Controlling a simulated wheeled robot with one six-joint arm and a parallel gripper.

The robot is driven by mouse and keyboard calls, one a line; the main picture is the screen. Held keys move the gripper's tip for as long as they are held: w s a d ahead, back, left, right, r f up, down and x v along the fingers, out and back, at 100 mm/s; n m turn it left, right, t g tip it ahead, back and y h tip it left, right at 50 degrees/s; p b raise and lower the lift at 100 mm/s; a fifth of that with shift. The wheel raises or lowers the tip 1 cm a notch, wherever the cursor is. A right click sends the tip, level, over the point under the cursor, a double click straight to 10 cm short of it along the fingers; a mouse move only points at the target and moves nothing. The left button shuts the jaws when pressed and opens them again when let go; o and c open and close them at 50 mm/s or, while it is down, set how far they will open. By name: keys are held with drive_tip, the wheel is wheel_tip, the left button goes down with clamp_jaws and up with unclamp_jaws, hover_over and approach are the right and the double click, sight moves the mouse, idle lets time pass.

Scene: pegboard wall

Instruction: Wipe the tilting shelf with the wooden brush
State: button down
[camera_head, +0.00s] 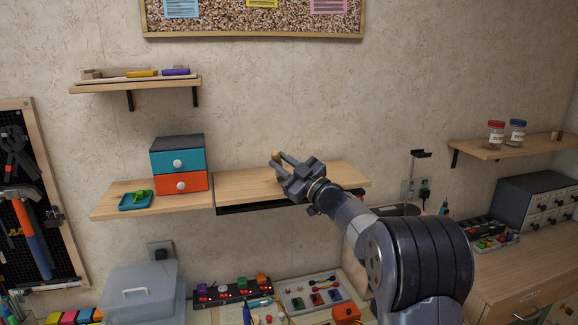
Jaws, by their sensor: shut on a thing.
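The tilting shelf (240,186) seems to be the right part of the middle wooden wall shelf, with a dark frame under its front edge. My gripper (279,166) is over this board, near its middle, with the fingers pointing to the left and the arm coming from the lower right. It is shut on a small tan wooden thing (276,155), which I take to be the wooden brush. Most of the brush is hidden by the fingers. I cannot tell whether its bristles touch the board.
A small drawer box (179,163) and a teal tray (136,201) stand on the left part of the shelf. Another shelf (135,85) hangs above left, and a jar shelf (515,147) hangs at right. A lidded bin (143,297) and a button panel (232,290) are below.

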drive_tip(key=shift+w+a+b, duration=0.2)
drive_tip(key=shift+a+b, duration=0.1)
drive_tip(key=shift+a, duration=2.5)
drive_tip(key=shift+w+d+f+p, duration=0.1)
drive_tip(key=shift+w+d+p, duration=0.3)
drive_tip(key=shift+d, duration=1.3)
drive_tip(key=shift+w+d+r+p, duration=0.1)
drive_tip(key=shift+w+d+p, duration=0.3)
drive_tip(key=shift+d, duration=1.3)
drive_tip(key=shift+w+d+f+p, duration=0.1)
drive_tip(key=shift+w+d+p, duration=0.3)
drive_tip(key=shift+d, duration=1.3)
drive_tip(key=shift+w+a+p, duration=0.15)
drive_tip(key=shift+w+p, duration=0.4)
drive_tip(key=shift+p, duration=0.1)
drive_tip(key=shift+s+a+b, duration=0.35)
drive_tip(key=shift+a+b, duration=0.25)
drive_tip(key=shift+a, duration=1.1)
drive_tip(key=shift+s+a+b, duration=0.35)
drive_tip(key=shift+a+b, duration=0.3)
drive_tip(key=shift+a, duration=1.05)
drive_tip(key=shift+s+a+b, duration=0.35)
drive_tip(key=shift+a+b, duration=0.25)
drive_tip(key=shift+a, duration=1.1)
